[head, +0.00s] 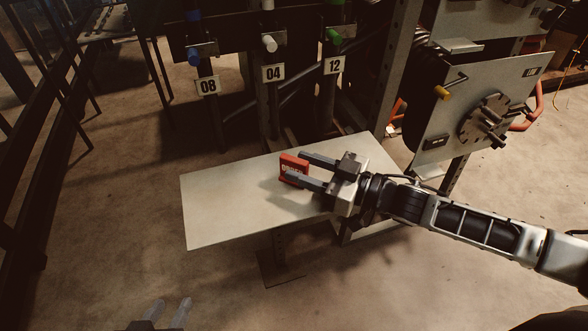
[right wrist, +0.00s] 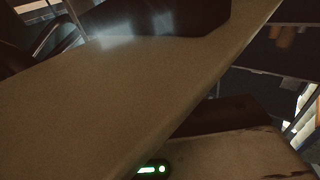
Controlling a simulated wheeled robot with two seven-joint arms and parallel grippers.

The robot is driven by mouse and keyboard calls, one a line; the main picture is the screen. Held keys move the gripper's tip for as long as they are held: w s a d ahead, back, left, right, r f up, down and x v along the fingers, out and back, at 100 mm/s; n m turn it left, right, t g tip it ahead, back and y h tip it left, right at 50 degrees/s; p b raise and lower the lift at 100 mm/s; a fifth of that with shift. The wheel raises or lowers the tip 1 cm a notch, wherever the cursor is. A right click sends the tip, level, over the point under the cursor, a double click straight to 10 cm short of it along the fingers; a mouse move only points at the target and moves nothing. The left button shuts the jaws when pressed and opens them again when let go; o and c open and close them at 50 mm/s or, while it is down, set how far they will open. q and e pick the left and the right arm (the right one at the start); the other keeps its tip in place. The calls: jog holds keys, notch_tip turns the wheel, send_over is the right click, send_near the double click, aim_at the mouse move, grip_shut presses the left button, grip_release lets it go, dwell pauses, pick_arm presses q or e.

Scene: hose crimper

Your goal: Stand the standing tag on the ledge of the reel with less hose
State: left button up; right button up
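A red tag (head: 293,168) with pale lettering is at the fingertips of my right gripper (head: 296,169), over the pale bench. The two fingers lie along opposite sides of it. I cannot tell whether they clamp it, or whether it touches the bench. My left gripper (head: 167,314) is low at the bottom edge, its two fingers apart with nothing between them. At the right, a grey reel panel (head: 450,125) carries a dark round disc (head: 484,120) and a small dark label. Black hose (head: 428,65) shows partly behind it. The hose amounts cannot be compared here.
The bench (head: 220,205) is otherwise bare; its edge shows in the right wrist view (right wrist: 90,110). Behind stand posts with number plates 08 (head: 208,86), 04 (head: 273,73) and 12 (head: 334,66). A grey ledge (head: 455,46) and yellow-tipped lever (head: 442,92) jut out near the reel panel.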

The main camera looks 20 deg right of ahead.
jog(key=shift+w+a, duration=0.35)
jog(key=shift+a, duration=0.05)
grip_shut()
